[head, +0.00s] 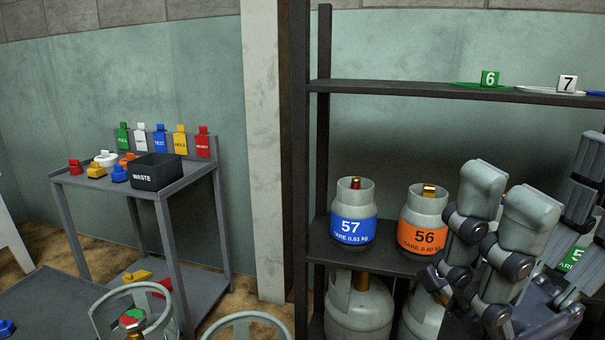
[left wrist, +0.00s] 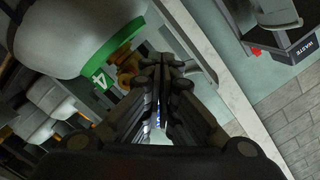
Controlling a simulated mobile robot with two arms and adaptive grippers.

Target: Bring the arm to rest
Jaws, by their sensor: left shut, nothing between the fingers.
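My left gripper (left wrist: 160,85) shows in the left wrist view, its dark fingers drawn together with nothing between them. A grey cylinder (left wrist: 80,35) with a green band marked 4 is close beyond the fingertips, up and left in that view. I cannot tell whether they touch. In the head view, grey links with dark joints, parts of my own body, fill the lower right and hide part of the shelf. I cannot make out a right gripper there.
A dark rack (head: 420,88) holds a blue-banded cylinder (head: 353,215) marked 57 and an orange-banded cylinder (head: 423,220) marked 56, with larger cylinders below. A grey table (head: 195,182) at left carries a black WASTE bin (head: 156,171) and coloured tags.

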